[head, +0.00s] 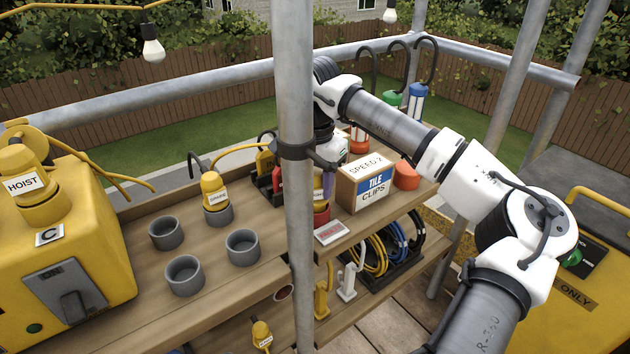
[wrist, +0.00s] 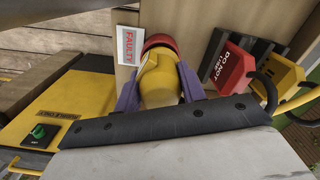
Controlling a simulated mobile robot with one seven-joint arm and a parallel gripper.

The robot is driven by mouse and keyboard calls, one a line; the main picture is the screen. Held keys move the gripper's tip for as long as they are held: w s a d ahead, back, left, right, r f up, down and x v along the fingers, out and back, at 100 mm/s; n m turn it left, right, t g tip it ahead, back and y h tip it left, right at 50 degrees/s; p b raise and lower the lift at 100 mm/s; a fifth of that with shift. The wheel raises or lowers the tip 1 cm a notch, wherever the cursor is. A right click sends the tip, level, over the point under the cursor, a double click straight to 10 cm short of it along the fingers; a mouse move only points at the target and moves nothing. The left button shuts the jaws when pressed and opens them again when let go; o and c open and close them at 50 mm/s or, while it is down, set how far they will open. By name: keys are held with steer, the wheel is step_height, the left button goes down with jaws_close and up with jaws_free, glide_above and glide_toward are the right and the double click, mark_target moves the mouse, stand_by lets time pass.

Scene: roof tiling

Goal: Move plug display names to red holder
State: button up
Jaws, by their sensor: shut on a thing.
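My gripper (wrist: 158,80) has purple fingers shut on a yellow plug (wrist: 160,82) in the wrist view. The red holder (wrist: 159,41) shows as a rim just beyond the plug's end, beside a white FAULTY label (wrist: 127,46). The plug overlaps the holder; I cannot tell whether it is seated inside. In the head view, the red holder (head: 322,217) stands behind the pole, and my gripper (head: 322,187) is directly above it, partly hidden. Another labelled yellow plug (head: 213,187) stands in a grey holder. A HOIST plug (head: 22,170) is on the yellow box.
Three grey holders (head: 166,233) are empty on the bench. The metal pole (head: 295,120) stands in front of my gripper. A TILE CLIPS box (head: 365,185) is right of the red holder. A rack holds a DO NOT USE red plug (wrist: 230,70) and a yellow one (wrist: 278,76).

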steer(key=shift+f+b, duration=0.45)
steer(key=shift+f, duration=0.2)
steer(key=o, duration=0.8)
steer(key=shift+r, duration=0.15)
steer(key=shift+r+p, duration=4.05)
steer(key=shift+r, duration=1.4)
steer(key=shift+a, duration=0.1)
